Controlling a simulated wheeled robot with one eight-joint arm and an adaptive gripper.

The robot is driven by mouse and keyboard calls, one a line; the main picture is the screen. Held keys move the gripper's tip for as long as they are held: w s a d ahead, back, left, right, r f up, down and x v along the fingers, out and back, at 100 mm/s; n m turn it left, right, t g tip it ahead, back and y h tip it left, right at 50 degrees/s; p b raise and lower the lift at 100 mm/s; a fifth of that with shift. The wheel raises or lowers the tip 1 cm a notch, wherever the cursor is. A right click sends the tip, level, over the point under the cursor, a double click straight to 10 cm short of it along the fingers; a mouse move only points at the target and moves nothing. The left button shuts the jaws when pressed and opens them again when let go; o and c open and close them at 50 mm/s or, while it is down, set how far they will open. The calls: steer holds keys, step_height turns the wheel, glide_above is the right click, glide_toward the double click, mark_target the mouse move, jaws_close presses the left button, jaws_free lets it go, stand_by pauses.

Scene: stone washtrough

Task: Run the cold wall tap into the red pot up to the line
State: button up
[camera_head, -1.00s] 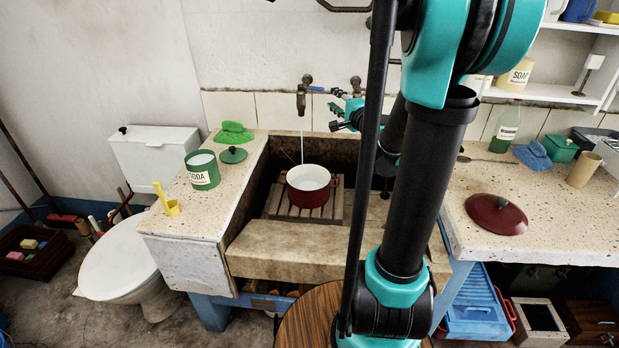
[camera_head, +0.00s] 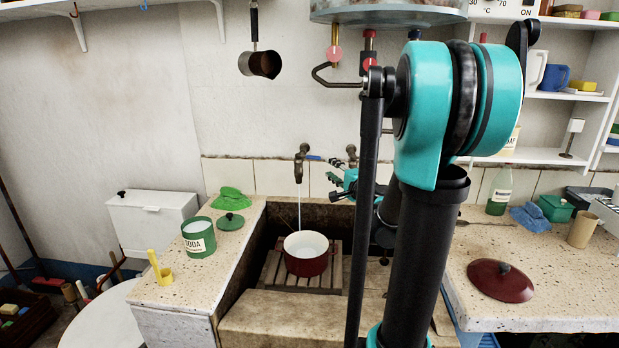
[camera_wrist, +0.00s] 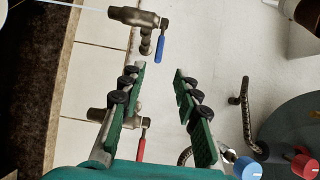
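The red pot (camera_head: 307,264), white inside, stands upright on a wooden slatted rack in the stone trough. The cold wall tap (camera_head: 299,168) with a blue lever (camera_head: 313,157) is above it; a thin stream of water (camera_head: 299,205) runs from it into the pot. The water level and the line cannot be made out. My gripper (camera_head: 338,186) is right of the tap. In the wrist view my gripper (camera_wrist: 160,72) is open and empty, with the blue lever (camera_wrist: 160,49) just beyond its fingertips, apart from them. A red-levered tap (camera_wrist: 141,146) is beside the left finger.
The red lid (camera_head: 500,281) lies on the right counter. A green soda tin (camera_head: 199,239) and yellow holder (camera_head: 160,268) stand on the left counter. A heater (camera_head: 390,12) with pipes hangs above the taps. A dipper (camera_head: 262,64) hangs on the wall.

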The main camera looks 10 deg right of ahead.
mark_target(308, 157)
steer(key=x, duration=1.6)
steer(key=shift+w, duration=0.35)
steer(key=shift+f, duration=0.1)
jaws_close()
